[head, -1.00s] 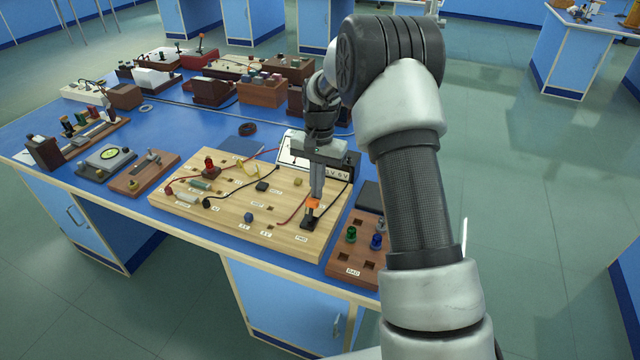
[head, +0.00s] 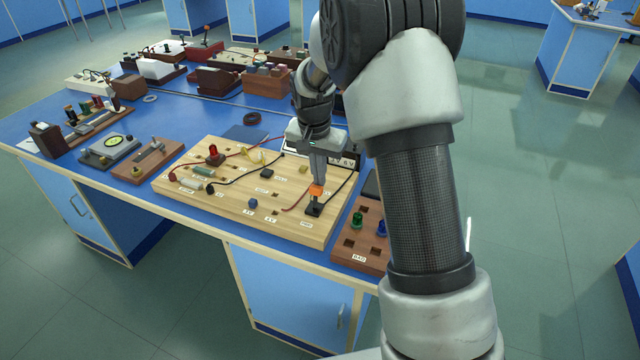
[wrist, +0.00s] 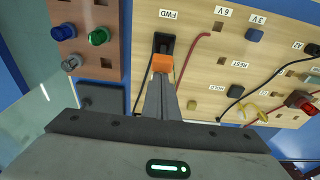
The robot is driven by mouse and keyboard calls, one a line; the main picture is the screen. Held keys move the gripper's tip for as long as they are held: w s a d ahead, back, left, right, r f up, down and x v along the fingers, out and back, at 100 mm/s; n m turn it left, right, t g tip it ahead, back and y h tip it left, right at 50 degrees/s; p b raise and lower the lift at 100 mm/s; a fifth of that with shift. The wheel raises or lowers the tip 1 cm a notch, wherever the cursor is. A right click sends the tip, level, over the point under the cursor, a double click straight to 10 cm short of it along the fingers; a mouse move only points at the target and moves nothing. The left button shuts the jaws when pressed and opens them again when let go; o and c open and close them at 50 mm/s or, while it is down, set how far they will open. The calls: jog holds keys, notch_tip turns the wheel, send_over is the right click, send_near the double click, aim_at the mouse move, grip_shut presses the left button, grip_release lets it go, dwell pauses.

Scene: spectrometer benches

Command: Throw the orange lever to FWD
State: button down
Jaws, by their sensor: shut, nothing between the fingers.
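The orange lever (head: 316,190) stands on a black switch base near the front right corner of the light wooden circuit board (head: 240,212). In the wrist view the orange lever (wrist: 163,63) is just beyond my fingertips, with the black base (wrist: 163,42) and the FWD label (wrist: 168,14) behind it. My gripper (head: 318,182) points down at the lever, its fingers shut and empty. In the wrist view my gripper (wrist: 161,78) has its fingertips against or very close to the orange cap; I cannot tell if they touch.
A brown board (head: 352,251) with green and blue posts is at the right. Red and black wires cross the wooden board. A red lamp (head: 213,152) and blue knob (head: 252,202) stand on it. Other apparatus covers the back of the blue bench.

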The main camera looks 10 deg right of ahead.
aim_at(315, 187)
jog(key=s+t+h+b, duration=0.1)
jog(key=b, duration=0.1)
jog(key=s+a+t+b, duration=0.1)
jog(key=b, duration=0.2)
jog(key=shift+s+a+t+h, duration=0.1)
jog(key=shift+a+t+h, duration=0.2)
jog(key=shift+h, duration=0.1)
jog(key=shift+s+a+b, duration=0.15)
jog(key=shift+s+b, duration=0.2)
jog(key=shift+b, duration=0.15)
jog(key=shift+r, duration=0.25)
jog(key=shift+s+r+p, duration=0.1)
jog(key=shift+r+p, duration=0.55)
jog(key=shift+r, duration=0.15)
